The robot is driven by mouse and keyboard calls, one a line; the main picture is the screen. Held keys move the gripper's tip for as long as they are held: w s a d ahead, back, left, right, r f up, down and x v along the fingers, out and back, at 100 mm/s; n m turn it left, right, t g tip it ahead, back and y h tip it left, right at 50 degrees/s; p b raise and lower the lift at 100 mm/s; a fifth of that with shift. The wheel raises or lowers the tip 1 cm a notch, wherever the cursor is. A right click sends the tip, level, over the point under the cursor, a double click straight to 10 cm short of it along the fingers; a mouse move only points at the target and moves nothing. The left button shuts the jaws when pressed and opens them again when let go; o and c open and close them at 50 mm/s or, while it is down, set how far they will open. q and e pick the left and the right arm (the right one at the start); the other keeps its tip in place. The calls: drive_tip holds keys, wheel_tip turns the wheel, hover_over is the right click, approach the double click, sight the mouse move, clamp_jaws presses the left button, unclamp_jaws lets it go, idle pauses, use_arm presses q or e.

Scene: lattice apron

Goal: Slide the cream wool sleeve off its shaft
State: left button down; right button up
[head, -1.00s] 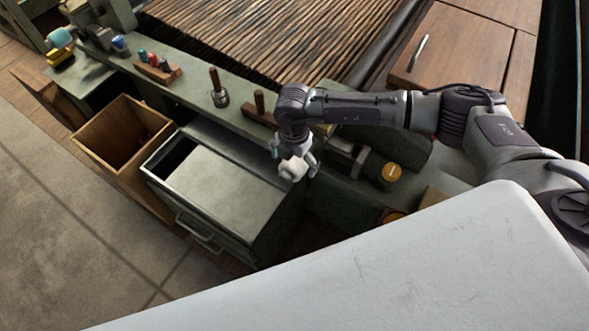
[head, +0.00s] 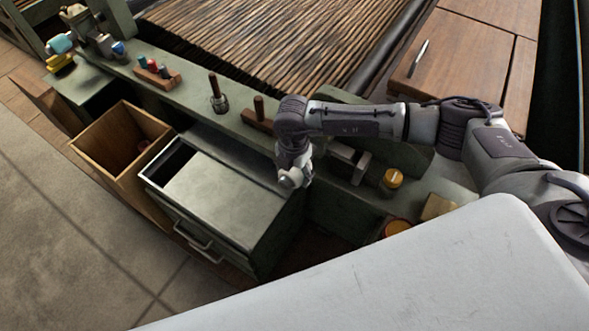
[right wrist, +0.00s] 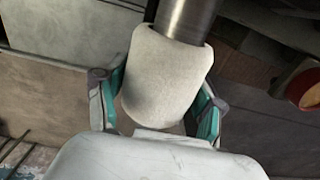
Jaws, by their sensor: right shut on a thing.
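The cream wool sleeve (right wrist: 165,75) is a thick pale tube in the middle of the right wrist view. A bare metal shaft (right wrist: 187,18) enters its upper end, so the sleeve is around the shaft there. My right gripper (right wrist: 155,92) is shut on the sleeve, with one teal-lined finger on each side. The sleeve's lower end is partly hidden by my own wrist. In the head view my right gripper (head: 292,179) is at the right edge of the grey cabinet, and the pale sleeve is small and mostly covered. My left gripper is not in view.
The grey cabinet (head: 225,195) has a dark opening at its left. A wooden bin (head: 100,150) stands beside it, with a reddish item inside. Upright tools stand along the green bench rail (head: 195,100).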

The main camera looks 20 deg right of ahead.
drive_tip(key=s+a+p, duration=0.2)
drive_tip(key=s+a, duration=0.5)
drive_tip(key=a, duration=0.1)
drive_tip(key=shift+a, duration=0.4)
idle(1.6)
idle(0.4)
drive_tip(key=shift+s+a+r+p, duration=0.6)
drive_tip(key=shift+a+r+p, duration=0.15)
drive_tip(key=shift+a, duration=0.05)
drive_tip(key=shift+s+a+r+p, duration=0.6)
drive_tip(key=shift+a+r+p, duration=0.15)
drive_tip(key=shift+a, duration=0.05)
